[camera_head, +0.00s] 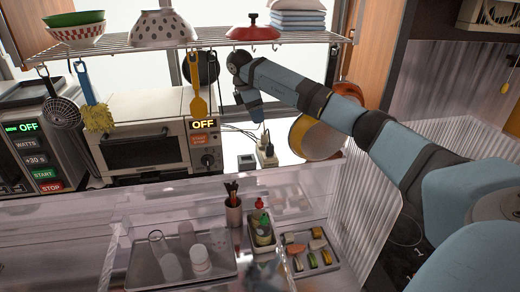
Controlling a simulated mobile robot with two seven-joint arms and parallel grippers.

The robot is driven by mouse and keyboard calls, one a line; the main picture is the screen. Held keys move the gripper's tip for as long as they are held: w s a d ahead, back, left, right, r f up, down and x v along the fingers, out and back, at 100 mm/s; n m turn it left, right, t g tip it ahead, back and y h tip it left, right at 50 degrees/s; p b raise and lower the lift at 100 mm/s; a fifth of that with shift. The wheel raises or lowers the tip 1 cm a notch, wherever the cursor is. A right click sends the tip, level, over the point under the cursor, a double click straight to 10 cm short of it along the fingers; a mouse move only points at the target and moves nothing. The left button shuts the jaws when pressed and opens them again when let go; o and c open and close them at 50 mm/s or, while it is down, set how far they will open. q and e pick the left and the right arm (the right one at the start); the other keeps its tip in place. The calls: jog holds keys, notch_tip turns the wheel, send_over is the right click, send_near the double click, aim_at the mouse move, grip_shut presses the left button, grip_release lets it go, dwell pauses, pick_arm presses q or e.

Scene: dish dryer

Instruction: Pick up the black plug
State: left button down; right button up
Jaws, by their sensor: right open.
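A small black plug (269,150) sits at a pale socket block (267,158) on the counter behind the clear dryer cover, right of the toaster oven. Dark cables run from there toward the wall. My right arm reaches in from the right, and its wrist bends down below the shelf. My right gripper (256,116) is open and empty, above the socket block and apart from the plug. Its fingers are small and hard to make out. A second dark socket piece (246,161) lies just left of the block. My left gripper is not in view.
A toaster oven (140,150) stands to the left, with a microwave (35,150) beyond it. Utensils hang from the wire shelf (200,38). An orange-rimmed pot (318,136) hangs right of the plug. Trays with glasses (200,258) and sponges (313,252) lie in front.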

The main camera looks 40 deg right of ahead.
jog(key=f, duration=0.1)
jog(key=p, duration=0.1)
send_over(270, 145)
jog(key=w+a, duration=0.1)
notch_tip(270, 145, down, 6)
jog(key=shift+w+a+f, duration=0.1)
jog(key=shift+w+f, duration=0.1)
jog(key=shift+f, duration=0.1)
jog(key=shift+f+p, duration=0.25)
jog(key=shift+p, duration=0.25)
jog(key=f, duration=0.1)
jog(key=s+d+f+p, duration=0.1)
jog(key=f, duration=0.1)
jog(key=shift+s+f, duration=0.15)
jog(key=shift+s, duration=0.05)
jog(key=shift+d+f, duration=0.1)
jog(key=shift+f, duration=0.45)
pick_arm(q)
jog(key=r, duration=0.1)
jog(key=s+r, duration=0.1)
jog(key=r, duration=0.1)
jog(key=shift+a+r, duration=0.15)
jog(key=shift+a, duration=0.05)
pick_arm(e)
jog(key=shift+r, duration=0.1)
grip_shut()
